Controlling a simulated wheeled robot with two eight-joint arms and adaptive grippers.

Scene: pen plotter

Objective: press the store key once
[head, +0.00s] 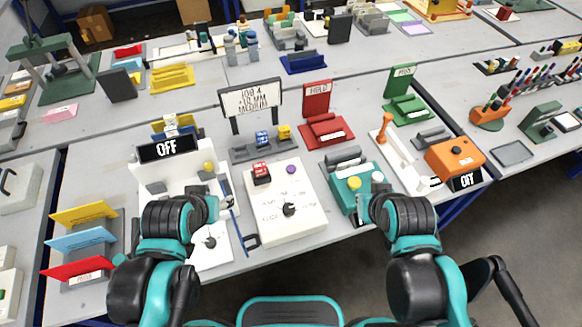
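A white control panel (306,210) stands at the middle front of the bench. It carries a red key block (261,173), a purple round button (291,169) and a black knob (288,209). Its small print is too fine to read, so I cannot tell which key is store. My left gripper (212,206) is left of the panel, over the front of a white machine (150,185) with a black OFF display (168,147). My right gripper (366,208) is right of the panel, by a teal device (343,197). Both grippers' fingers are mostly hidden by my wrists.
A sign (250,98) reading MEDIUM stands behind the panel, near a red HELD tray (327,132). An orange box (455,155) with an OFF display is at right. Coloured trays (80,268) are at left. A blue-handled tool (235,225) lies left of the panel.

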